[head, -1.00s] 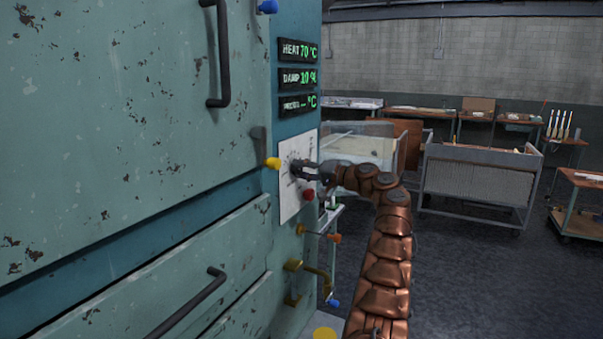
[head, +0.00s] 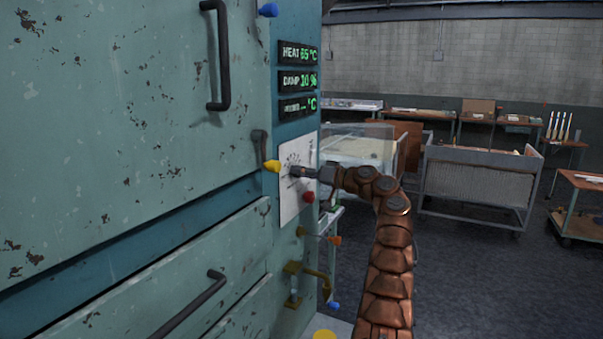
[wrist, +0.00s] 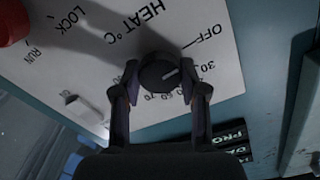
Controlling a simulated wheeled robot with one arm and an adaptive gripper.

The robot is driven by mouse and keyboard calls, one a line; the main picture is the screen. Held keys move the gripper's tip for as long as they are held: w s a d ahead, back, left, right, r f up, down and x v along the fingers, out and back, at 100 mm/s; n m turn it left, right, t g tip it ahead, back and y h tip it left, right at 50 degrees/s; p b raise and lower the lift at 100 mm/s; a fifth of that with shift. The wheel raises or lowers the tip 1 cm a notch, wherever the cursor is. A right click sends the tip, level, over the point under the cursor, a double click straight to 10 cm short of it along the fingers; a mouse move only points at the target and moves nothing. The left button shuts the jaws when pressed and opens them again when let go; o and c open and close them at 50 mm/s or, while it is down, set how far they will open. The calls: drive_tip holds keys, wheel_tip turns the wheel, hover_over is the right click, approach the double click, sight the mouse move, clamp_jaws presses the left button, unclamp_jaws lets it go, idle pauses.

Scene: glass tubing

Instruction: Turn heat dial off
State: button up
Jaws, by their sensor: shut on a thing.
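The heat dial (wrist: 160,73) is a dark round knob with a light pointer line, on a white panel (wrist: 190,22) lettered HEAT °C, OFF and a number scale. In the wrist view its pointer sits between the OFF mark and the higher numbers, toward the right. My gripper (wrist: 158,80) is shut on the dial, one finger on each side. In the head view my gripper (head: 302,172) meets the white panel (head: 297,205), and the dial is mostly hidden. The heat display (head: 299,53) reads about 65 °C.
A yellow knob (head: 272,166) lies just left of the panel and a red knob (head: 308,197) just below my gripper. The red knob also shows in the wrist view (wrist: 14,22). A brass handle (head: 316,272) juts out lower down.

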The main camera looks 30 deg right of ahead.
drive_tip(key=shift+f, duration=0.2)
drive_tip(key=o, duration=1.1)
drive_tip(key=shift+r, duration=0.1)
drive_tip(key=shift+o, duration=0.2)
drive_tip(key=v, duration=1.2)
